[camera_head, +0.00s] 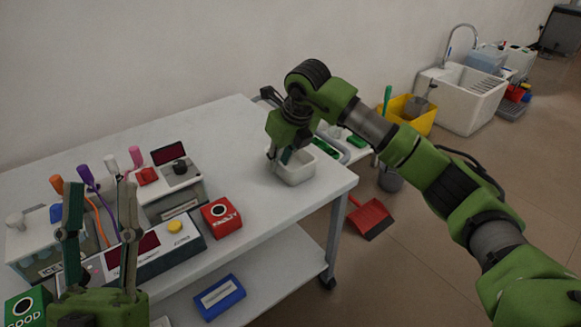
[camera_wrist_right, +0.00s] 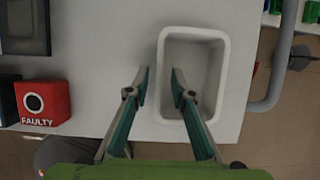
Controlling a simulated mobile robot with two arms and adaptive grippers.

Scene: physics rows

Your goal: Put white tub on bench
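The white tub (camera_head: 295,173) is an open, empty-looking rectangular container at the right end of the white bench (camera_head: 254,186). It appears to rest upright on the top, near the bench's right edge. My right gripper (camera_head: 282,156) reaches down at the tub's left side. In the right wrist view, the tub (camera_wrist_right: 222,85) lies right of centre and the open fingers (camera_wrist_right: 160,82) stand either side of its left wall, with gaps showing. My left gripper (camera_head: 100,200) is open and empty at the lower left, in front of the devices.
A red FAULTY box (camera_head: 221,217) and a device with a dark screen (camera_head: 170,187) stand left of the tub. A blue box (camera_head: 219,297) lies on the lower shelf. A yellow bucket (camera_head: 416,119) and white sink (camera_head: 460,96) stand beyond the bench.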

